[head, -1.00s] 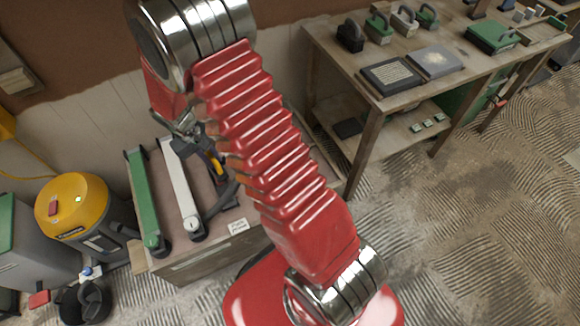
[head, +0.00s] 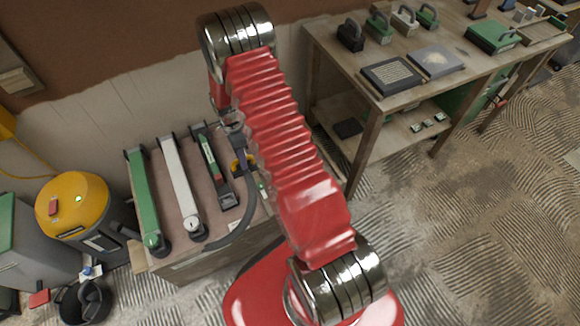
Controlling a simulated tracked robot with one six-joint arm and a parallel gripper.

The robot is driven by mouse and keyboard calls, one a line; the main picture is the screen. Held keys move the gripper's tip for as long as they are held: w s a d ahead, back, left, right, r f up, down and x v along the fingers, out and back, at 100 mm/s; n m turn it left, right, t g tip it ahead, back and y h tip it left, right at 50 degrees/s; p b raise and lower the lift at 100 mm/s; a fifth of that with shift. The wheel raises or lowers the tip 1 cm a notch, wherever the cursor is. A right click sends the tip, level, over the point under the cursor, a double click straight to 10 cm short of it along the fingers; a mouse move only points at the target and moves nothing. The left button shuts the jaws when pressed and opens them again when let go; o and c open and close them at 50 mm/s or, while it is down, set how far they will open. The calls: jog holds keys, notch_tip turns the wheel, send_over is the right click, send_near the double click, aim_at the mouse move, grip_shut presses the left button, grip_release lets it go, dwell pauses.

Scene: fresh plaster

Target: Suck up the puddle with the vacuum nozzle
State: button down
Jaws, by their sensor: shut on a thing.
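My gripper (head: 234,128) hangs above the right part of the low bench at the end of my red arm. It is shut on the vacuum nozzle (head: 242,165), a dark piece with a yellow band; its lower end is partly hidden by my arm. A dark hose (head: 248,205) curves down from it and left over the bench's front edge. I see no puddle in this view.
The low bench (head: 172,270) carries a green bar (head: 147,200), a white bar (head: 181,188) and a dark tool (head: 216,170) with a green strip. A black bucket (head: 88,302) stands at lower left. A wooden workbench (head: 440,95) stands at right. The patterned floor (head: 470,220) is clear.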

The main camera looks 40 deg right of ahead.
jog(key=s+d+f+m+t, duration=0.2)
jog(key=d+f+m, duration=0.5)
jog(key=m, duration=0.6)
jog(key=s+d+f+m+t, duration=0.2)
jog(key=d+f+m, duration=0.5)
jog(key=d+m, duration=0.4)
jog(key=s+m, duration=0.1)
jog(key=m, duration=0.2)
jog(key=shift+s+f+y, duration=0.15)
jog(key=shift+s+y, duration=0.2)
jog(key=shift+y, duration=0.05)
